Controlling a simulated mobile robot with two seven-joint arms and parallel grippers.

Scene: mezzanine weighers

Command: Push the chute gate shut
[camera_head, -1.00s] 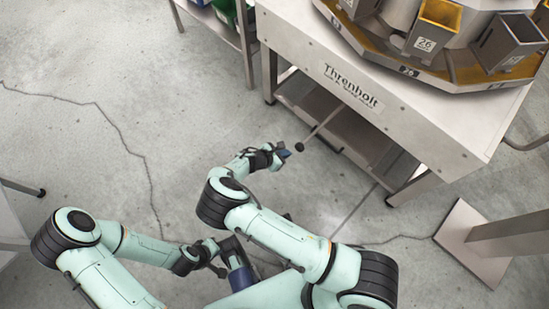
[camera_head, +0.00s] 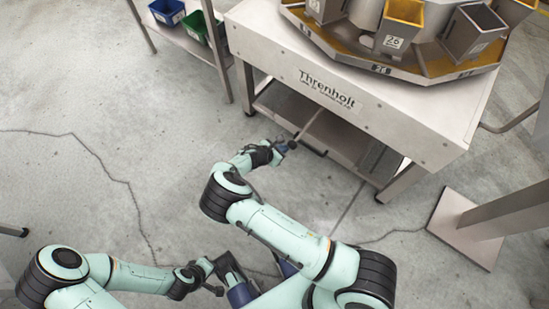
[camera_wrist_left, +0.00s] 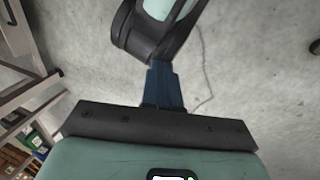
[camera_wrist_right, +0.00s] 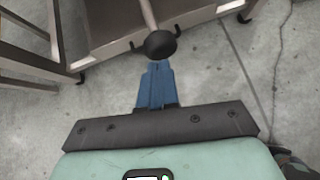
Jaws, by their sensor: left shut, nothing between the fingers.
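A thin rod ending in a black ball knob (camera_head: 292,144) sticks out from under the front of the Threnholt machine; I take it for the chute gate's handle. The gate itself is not clearly visible. My right gripper (camera_head: 284,147) reaches the knob. In the right wrist view its blue fingers (camera_wrist_right: 156,68) are together and empty, with their tips right at the knob (camera_wrist_right: 155,44); I cannot tell whether they touch. My left gripper (camera_head: 240,292) is low in the head view, near my body. In the left wrist view its blue fingers (camera_wrist_left: 162,72) are shut and empty.
The machine's white table (camera_head: 400,128) carries a ring of numbered buckets, with a lower shelf (camera_head: 285,105) beneath. A rack with blue (camera_head: 167,11) and green bins stands at upper left. A post on a base plate (camera_head: 448,222) stands at right.

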